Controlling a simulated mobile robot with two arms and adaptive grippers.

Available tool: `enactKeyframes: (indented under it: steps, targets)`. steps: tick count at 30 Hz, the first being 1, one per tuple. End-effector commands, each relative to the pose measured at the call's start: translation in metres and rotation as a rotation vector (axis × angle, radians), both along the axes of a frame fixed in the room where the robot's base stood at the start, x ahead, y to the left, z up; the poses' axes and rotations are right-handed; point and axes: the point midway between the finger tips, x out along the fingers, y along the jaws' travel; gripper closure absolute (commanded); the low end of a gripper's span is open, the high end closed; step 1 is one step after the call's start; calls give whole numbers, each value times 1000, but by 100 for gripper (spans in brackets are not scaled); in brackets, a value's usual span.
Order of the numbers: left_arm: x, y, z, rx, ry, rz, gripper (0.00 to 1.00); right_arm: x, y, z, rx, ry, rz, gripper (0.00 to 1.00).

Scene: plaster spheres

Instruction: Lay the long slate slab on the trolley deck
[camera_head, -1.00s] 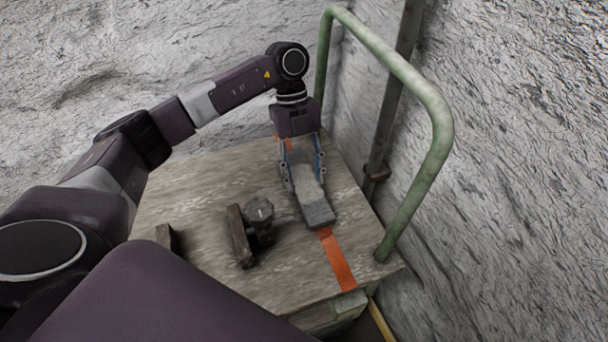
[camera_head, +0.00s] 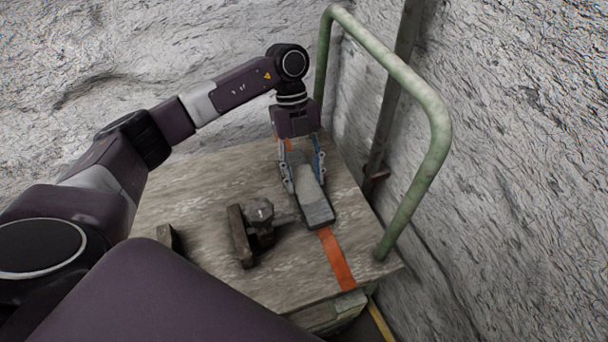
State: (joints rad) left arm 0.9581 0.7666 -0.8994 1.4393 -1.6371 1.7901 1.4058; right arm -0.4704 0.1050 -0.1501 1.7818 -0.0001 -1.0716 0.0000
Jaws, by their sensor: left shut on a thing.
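The long slate slab (camera_head: 317,208) is a grey bar with a paler top, pointing toward the front of the trolley deck (camera_head: 205,190). My left gripper (camera_head: 303,178) comes down from above with its two fingers on either side of the slab and is shut on it. The slab is over the deck, along the orange strip (camera_head: 337,260); I cannot tell whether its underside touches the wood. The slab's far end is partly hidden by the gripper. My right gripper is not in view.
A dark clamp-like block with a round knob (camera_head: 258,212) stands on the deck just left of the slab. A small wooden block (camera_head: 166,237) sits near the deck's left front. A green tubular handle (camera_head: 436,115) rises at the right, close to the rough rock wall (camera_head: 530,150).

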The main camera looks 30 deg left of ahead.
Motion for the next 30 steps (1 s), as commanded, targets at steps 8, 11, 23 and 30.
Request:
enactKeyframes:
  steps: [8, 11, 23, 30]
  targets:
    - [1, 0, 2, -2, -2, 0, 100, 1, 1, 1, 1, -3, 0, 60]
    - [1, 0, 2, -2, -2, 0, 100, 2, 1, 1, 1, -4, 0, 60]
    - [1, 0, -3, -3, -2, 0, 100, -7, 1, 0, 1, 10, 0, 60]
    - [1, 0, -7, -2, -1, 0, 100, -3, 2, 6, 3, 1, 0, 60]
